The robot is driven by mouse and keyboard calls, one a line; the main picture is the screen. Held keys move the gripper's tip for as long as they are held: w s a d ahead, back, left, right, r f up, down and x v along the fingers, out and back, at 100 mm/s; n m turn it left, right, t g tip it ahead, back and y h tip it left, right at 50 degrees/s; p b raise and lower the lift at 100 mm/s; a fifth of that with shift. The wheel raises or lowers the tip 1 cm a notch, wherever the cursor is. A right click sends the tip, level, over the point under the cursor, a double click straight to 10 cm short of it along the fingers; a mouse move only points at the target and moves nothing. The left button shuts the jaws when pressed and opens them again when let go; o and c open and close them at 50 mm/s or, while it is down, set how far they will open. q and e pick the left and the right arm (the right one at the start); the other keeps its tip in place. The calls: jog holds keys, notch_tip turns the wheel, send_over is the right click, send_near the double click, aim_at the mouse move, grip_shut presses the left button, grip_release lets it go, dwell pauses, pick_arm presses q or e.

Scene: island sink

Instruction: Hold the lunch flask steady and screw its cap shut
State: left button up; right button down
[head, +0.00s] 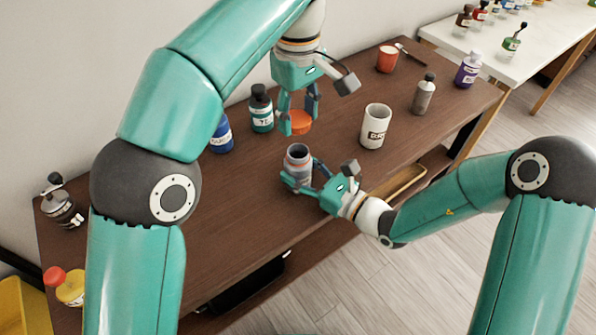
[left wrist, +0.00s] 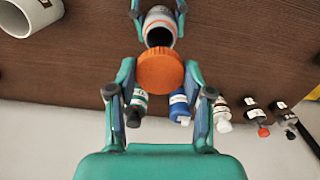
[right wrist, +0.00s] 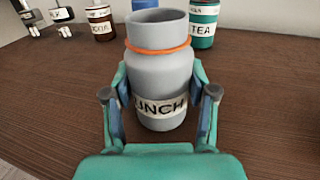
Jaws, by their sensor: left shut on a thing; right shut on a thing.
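The grey lunch flask (head: 298,158) stands upright and uncapped on the brown table. Its open dark mouth shows in the head view. In the right wrist view the flask (right wrist: 160,75) has an orange ring below its neck and a label reading "UNCH". My right gripper (head: 298,183) is shut around its lower body. The orange cap (head: 299,122) is in my left gripper (head: 299,127), which is shut on it in the air, behind and above the flask. In the left wrist view the cap (left wrist: 160,71) sits between the fingertips, apart from the flask mouth (left wrist: 160,32).
Behind stand a green-labelled bottle (head: 261,110) and a blue bottle (head: 221,135).

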pick_arm(q)
send_over(299, 145)
jog(key=s, duration=0.2)
jog(key=shift+f, duration=2.45)
jog(key=shift+f, duration=0.1)
jog(key=shift+f, duration=0.8)
jog(key=shift+f, duration=0.55)
